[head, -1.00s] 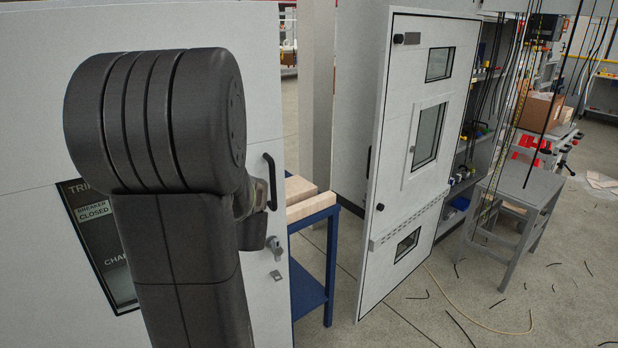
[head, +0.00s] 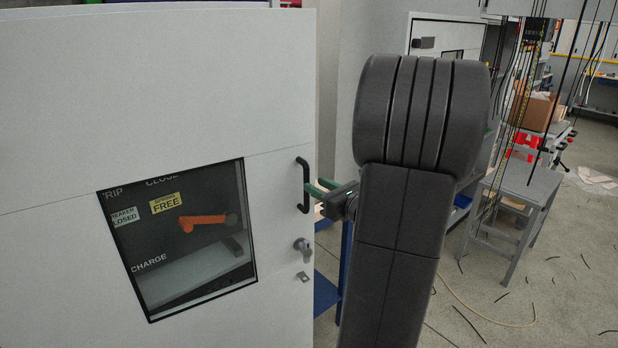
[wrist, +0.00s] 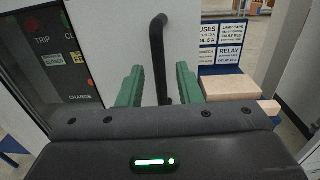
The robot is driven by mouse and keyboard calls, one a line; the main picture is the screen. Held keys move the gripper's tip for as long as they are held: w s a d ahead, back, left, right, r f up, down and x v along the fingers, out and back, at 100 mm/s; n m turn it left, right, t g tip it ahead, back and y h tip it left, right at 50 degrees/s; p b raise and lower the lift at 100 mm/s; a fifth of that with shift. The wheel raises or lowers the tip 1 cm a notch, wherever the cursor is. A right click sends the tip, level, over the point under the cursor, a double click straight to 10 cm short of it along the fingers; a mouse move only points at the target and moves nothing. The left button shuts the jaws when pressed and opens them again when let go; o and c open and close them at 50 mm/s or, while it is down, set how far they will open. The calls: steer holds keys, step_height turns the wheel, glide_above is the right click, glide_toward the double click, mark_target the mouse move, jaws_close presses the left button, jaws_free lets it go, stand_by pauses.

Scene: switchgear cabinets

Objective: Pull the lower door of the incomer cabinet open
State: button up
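The incomer cabinet's lower door (head: 60,270) is a light panel with a dark window (head: 185,235) showing trip, close and charge labels. It looks in line with the panel above; I see no clear gap. Its black upright bar handle (head: 303,185) is near the right edge. My gripper (head: 315,188) is at the handle from the right, its green fingers pointing to the door. In the wrist view, the fingers (wrist: 158,85) stand apart with the handle (wrist: 159,45) between them in the picture. I cannot tell whether either finger touches it.
A keyed lock (head: 303,245) sits below the handle. A blue table (head: 328,290) with wooden blocks (wrist: 230,88) stands just right of the cabinet. Farther right are another cabinet, a grey stool (head: 520,185) and hanging cables. Floor near the stool has loose wire bits.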

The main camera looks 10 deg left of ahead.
mark_target(306, 207)
steer(key=x, duration=0.5)
steer(key=shift+p, duration=0.35)
jaws_close()
